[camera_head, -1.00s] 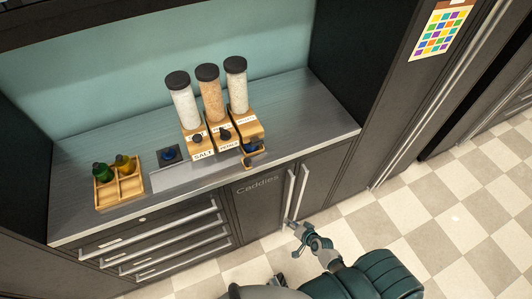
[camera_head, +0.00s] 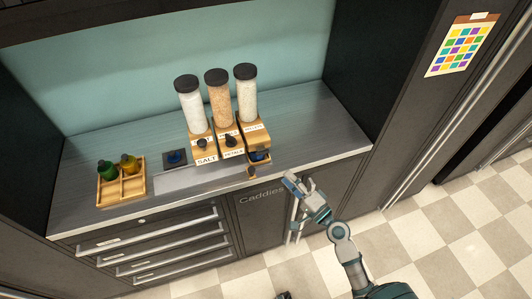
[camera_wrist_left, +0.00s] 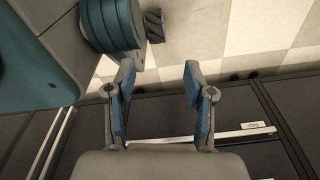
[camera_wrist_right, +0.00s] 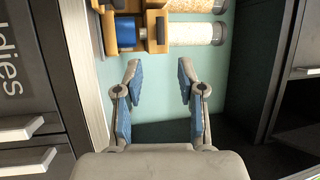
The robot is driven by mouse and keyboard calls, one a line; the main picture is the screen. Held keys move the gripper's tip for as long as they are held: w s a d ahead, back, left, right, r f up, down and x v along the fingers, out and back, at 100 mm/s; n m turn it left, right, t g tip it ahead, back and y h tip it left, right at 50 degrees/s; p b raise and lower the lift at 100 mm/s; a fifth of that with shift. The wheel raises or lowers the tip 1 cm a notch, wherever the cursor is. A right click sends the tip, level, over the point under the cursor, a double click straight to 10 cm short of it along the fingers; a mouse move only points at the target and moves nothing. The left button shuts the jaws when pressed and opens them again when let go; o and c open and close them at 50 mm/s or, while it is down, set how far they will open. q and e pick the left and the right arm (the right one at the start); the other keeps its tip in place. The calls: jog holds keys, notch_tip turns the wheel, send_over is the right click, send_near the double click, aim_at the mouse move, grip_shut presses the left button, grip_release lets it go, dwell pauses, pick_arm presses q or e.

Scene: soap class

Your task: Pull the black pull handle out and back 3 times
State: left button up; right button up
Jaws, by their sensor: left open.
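Three dispensers with clear tubes and black lids stand on wooden bases on the counter. In the head view, black pull handles show on the left dispenser (camera_head: 202,144) and the middle dispenser (camera_head: 231,141). The right dispenser (camera_head: 257,133) has a blue cup (camera_head: 260,155) low at its front; its handle is not clear there. My right gripper (camera_head: 300,182) is open and empty, below and right of the dispensers near the counter edge. In the right wrist view the blue cup (camera_wrist_right: 125,33) and a dark part (camera_wrist_right: 156,28) lie beyond its fingers (camera_wrist_right: 158,70). My left gripper (camera_wrist_left: 160,70) is open and empty.
A wooden caddy (camera_head: 109,192) with a green and a yellow bottle stands at the left. A dark square pad (camera_head: 174,159) lies left of the dispensers. Drawers with long handles (camera_head: 150,232) are below the counter (camera_head: 320,125). The back right counter is clear.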

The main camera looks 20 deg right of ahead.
aim_at(260, 146)
jog(key=p+x, duration=0.2)
jog(key=x, duration=0.9)
jog(key=shift+s+a+p, duration=0.15)
jog(key=shift+a+p, duration=0.05)
jog(key=shift+p, duration=0.1)
jog(key=shift+w, duration=0.5)
jog(key=shift+d, duration=0.15)
jog(key=c, duration=0.6)
grip_shut()
pick_arm(q)
jog(key=s+a+f, duration=0.1)
jog(key=s, duration=0.7)
jog(key=shift+s+a+f+g, duration=0.3)
jog(key=shift+s+a+f, duration=0.05)
jog(key=shift+s+a, duration=0.05)
